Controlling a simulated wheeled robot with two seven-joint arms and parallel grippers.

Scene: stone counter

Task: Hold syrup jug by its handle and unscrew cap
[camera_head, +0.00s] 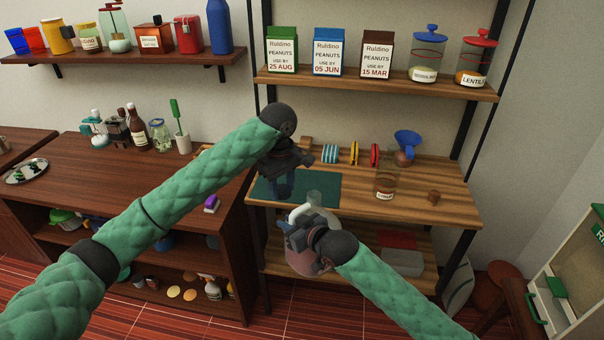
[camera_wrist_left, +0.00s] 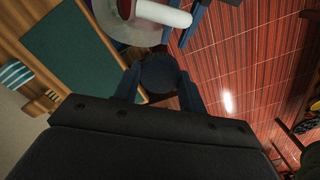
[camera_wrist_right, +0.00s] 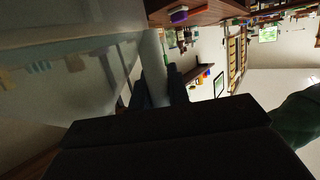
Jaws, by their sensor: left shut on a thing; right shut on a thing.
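The syrup jug (camera_head: 309,261) is clear and rounded, with a white handle (camera_head: 299,212) and a clear neck (camera_head: 314,197) that looks open at the top. My right gripper (camera_head: 300,234) is shut on the handle, which also runs between its fingers in the right wrist view (camera_wrist_right: 155,65). The jug is in front of the shelf's counter edge. My left gripper (camera_head: 281,188) is shut on a dark round cap (camera_wrist_left: 160,73), up and left of the neck in the head view. The cap appears apart from the jug (camera_wrist_left: 126,27) in the left wrist view.
A green mat (camera_head: 328,190) lies on the wooden counter behind the jug. Red flooring lies below.

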